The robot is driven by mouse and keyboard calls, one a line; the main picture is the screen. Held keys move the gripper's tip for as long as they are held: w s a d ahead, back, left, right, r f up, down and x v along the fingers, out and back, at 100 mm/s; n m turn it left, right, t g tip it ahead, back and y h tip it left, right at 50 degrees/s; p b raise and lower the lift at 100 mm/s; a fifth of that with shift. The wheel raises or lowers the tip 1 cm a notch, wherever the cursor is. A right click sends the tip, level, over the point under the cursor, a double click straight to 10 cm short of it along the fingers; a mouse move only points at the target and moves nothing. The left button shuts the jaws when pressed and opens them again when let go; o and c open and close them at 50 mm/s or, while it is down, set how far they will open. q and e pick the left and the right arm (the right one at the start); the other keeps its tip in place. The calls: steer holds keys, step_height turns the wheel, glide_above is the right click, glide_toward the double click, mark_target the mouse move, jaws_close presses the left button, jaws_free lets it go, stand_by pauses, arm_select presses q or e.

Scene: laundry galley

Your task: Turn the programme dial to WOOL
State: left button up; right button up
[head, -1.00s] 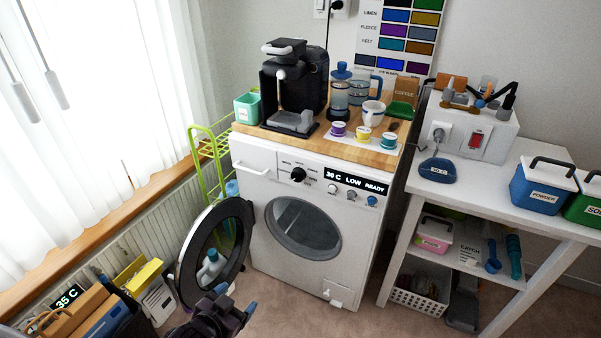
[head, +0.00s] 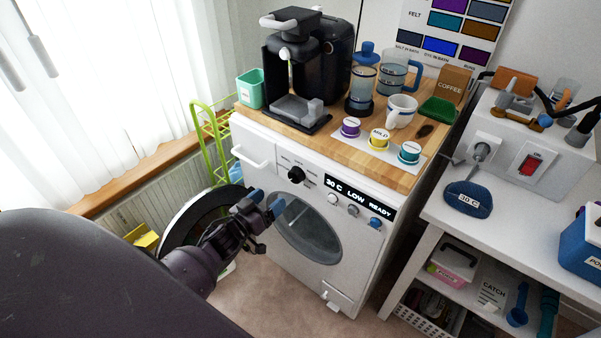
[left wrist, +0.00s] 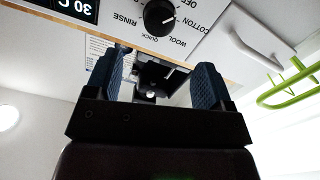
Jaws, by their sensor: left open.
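The programme dial (head: 296,175) is a round black knob on the white washing machine's front panel. It also shows at the top of the left wrist view (left wrist: 160,16), upside down, with RINSE, QUICK, WOOL, COTTON and OFF printed around it. A pale pointer line shows on the knob; it seems to lie toward the COTTON side, but I cannot be sure of its exact setting. My left gripper (head: 265,203) is open and empty, below and left of the dial in the head view. Its blue fingertips (left wrist: 155,75) are apart from the knob. My right gripper is out of view.
The display (head: 360,196) reads 30 C LOW READY, with smaller knobs below it. A white handle (head: 252,152) sticks out left of the dial. The dark round door (head: 183,222) stands open behind my arm. A wooden top (head: 262,121) carries a coffee machine and cups.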

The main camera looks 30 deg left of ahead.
mark_target(293, 178)
arm_select(q)
steer(key=w, duration=0.6)
steer(key=w+b, duration=0.1)
steer(key=w, duration=0.1)
steer(key=shift+w+d, duration=0.35)
steer(key=shift+w, duration=0.9)
steer(key=shift+d, duration=0.1)
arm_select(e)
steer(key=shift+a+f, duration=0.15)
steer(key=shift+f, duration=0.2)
arm_select(q)
steer(key=shift+c, duration=0.4)
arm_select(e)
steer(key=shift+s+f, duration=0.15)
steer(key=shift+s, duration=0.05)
arm_select(q)
steer(key=c, duration=0.8)
steer(key=shift+c, duration=0.2)
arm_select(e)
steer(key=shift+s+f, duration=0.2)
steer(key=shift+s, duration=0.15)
